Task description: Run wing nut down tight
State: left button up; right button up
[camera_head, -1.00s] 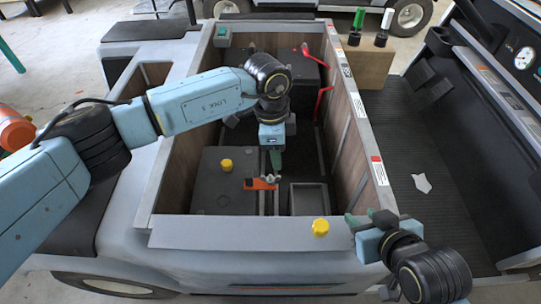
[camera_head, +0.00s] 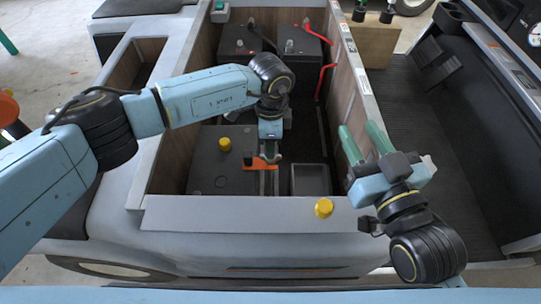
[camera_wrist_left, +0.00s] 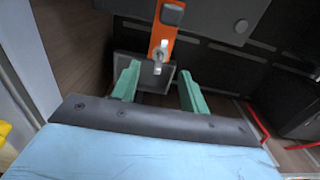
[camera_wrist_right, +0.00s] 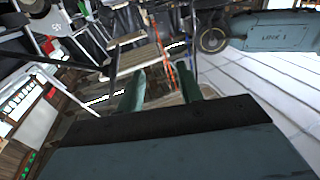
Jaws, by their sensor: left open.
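The silver wing nut (camera_wrist_left: 158,55) sits on a stud at the orange hold-down bar (camera_wrist_left: 161,38) in the left wrist view. In the head view the orange bar (camera_head: 255,164) lies beside a dark battery in the compartment, and the nut is partly hidden. My left gripper (camera_head: 271,154) reaches down over it. In the left wrist view its green fingers (camera_wrist_left: 158,88) are apart, with the nut beyond the tips, between their lines and not gripped. My right gripper (camera_head: 364,138) is open and empty above the compartment's right front corner.
A yellow cap (camera_head: 224,144) is on the dark battery (camera_head: 205,173); another yellow cap (camera_head: 323,208) is on the front ledge (camera_head: 240,214). Wooden walls close in the compartment. A red cable (camera_head: 325,80) runs along its right side. An open grey box (camera_head: 311,180) stands right of the bar.

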pick_arm(q)
notch_tip(320, 180, down, 5)
jog(key=shift+b, duration=1.1)
jog(key=shift+f, duration=0.45)
pick_arm(e)
notch_tip(320, 180, up, 8)
jog(key=s+t+y, duration=0.2)
jog(key=t, duration=0.4)
jog(key=shift+s+a+f, duration=0.15)
jog(key=shift+s+a, duration=0.05)
jog(key=shift+s, duration=0.05)
pick_arm(q)
grip_shut()
pick_arm(e)
jog(key=shift+w, duration=0.1)
